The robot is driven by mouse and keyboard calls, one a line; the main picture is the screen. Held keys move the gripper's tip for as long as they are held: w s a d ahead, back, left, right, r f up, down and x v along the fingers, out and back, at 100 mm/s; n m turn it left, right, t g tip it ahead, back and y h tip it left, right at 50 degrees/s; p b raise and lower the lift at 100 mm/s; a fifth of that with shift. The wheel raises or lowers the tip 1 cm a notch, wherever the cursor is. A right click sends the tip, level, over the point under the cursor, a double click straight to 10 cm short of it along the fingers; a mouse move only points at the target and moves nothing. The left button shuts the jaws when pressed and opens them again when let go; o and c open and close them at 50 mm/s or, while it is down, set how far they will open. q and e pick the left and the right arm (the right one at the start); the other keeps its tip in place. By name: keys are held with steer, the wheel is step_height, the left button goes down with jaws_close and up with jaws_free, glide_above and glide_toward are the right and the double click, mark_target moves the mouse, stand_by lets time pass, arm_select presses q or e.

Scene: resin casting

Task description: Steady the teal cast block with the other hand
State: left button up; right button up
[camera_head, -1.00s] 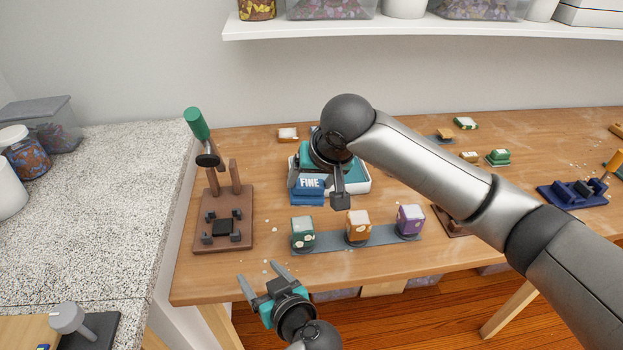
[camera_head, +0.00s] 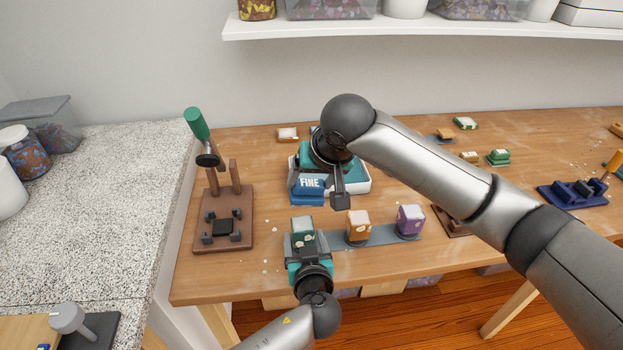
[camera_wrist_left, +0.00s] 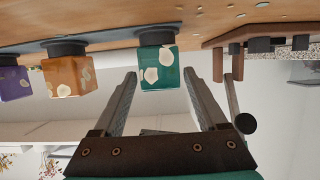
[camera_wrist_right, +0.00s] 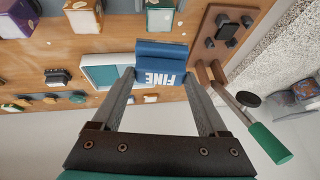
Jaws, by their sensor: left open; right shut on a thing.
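The teal cast block (camera_head: 303,226) with pale inclusions sits upright at the left end of a grey strip (camera_head: 378,234). My left gripper (camera_head: 305,240) is open at the block, one finger to each side. In the left wrist view the teal block (camera_wrist_left: 158,68) shows between and just beyond the fingertips (camera_wrist_left: 160,76); no firm contact can be made out. My right gripper (camera_wrist_right: 158,78) is shut on the blue block marked FINE (camera_wrist_right: 161,52), held behind the teal block in the head view (camera_head: 309,190). My right arm partly hides that area.
An orange block (camera_head: 358,224) and a purple block (camera_head: 411,219) stand to the right on the same strip. A brown fixture (camera_head: 222,243) with a green-handled tool (camera_head: 197,124) is at left. A white-rimmed teal tray (camera_head: 362,182) lies behind.

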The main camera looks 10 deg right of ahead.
mark_target(304, 237)
arm_select(q)
steer(key=shift+x, duration=1.75)
steer(key=c, duration=1.1)
steer(key=shift+o, duration=0.2)
jaws_close()
arm_select(e)
steer(key=shift+a, duration=0.1)
steer(key=shift+w+a+f+g+h, duration=0.15)
steer(key=shift+a+f+g+h, duration=0.15)
steer(key=shift+a, duration=0.45)
steer(key=shift+w+a+f+g+h, duration=0.1)
steer(key=shift+w+a+g+h, duration=0.1)
steer(key=shift+a+h, duration=0.4)
steer(key=shift+a, duration=0.5)
